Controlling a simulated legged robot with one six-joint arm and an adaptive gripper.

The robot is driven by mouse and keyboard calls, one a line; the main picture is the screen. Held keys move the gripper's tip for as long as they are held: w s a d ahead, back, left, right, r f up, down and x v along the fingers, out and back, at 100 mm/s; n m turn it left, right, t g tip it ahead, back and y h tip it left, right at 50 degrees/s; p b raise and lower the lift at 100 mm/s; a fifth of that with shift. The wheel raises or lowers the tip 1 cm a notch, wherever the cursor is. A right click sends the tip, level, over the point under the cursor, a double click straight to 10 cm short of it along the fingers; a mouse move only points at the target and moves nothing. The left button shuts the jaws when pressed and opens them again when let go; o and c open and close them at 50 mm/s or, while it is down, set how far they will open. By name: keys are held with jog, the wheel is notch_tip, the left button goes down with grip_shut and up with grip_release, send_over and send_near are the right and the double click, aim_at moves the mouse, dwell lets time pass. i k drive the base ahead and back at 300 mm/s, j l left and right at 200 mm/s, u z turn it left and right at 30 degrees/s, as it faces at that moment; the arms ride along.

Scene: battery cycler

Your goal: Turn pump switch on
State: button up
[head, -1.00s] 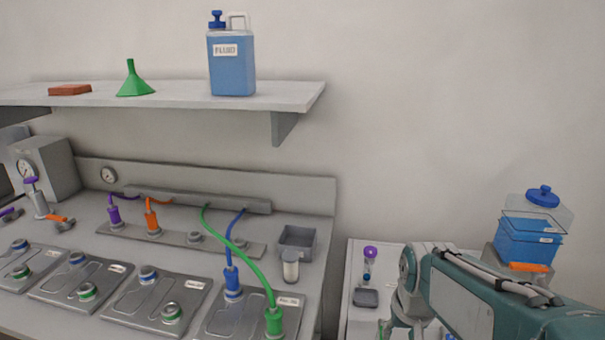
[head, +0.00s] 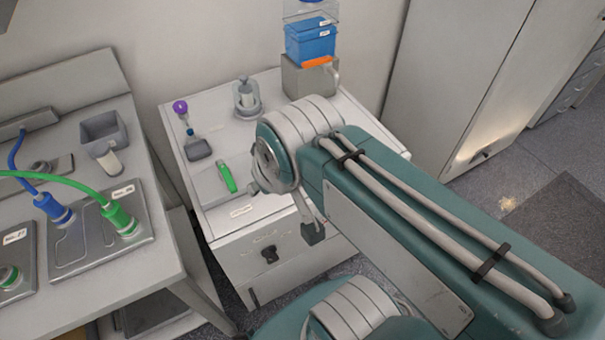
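A black knob (head: 269,254) sits on the front face of the white cabinet (head: 222,218), below its top edge. It may be the pump switch; no readable label confirms this. My arm reaches over the cabinet from the lower right. Only a small dark end part of my gripper (head: 313,233) shows below the arm joint, to the right of the knob and apart from it in the picture. The rest of the gripper is hidden behind my arm, so its opening does not show.
The left bench holds metal plates with green and blue connectors (head: 118,217). Open floor lies at right.

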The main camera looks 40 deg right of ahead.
aim_at(270, 252)
jog(key=l+z, duration=0.1)
jog(key=z, duration=0.25)
jog(key=k+l+z, duration=0.1)
jog(key=z, duration=0.25)
jog(key=k+j+u, duration=0.2)
jog(key=u, duration=0.3)
jog(key=k+j, duration=0.1)
jog(key=k, duration=0.65)
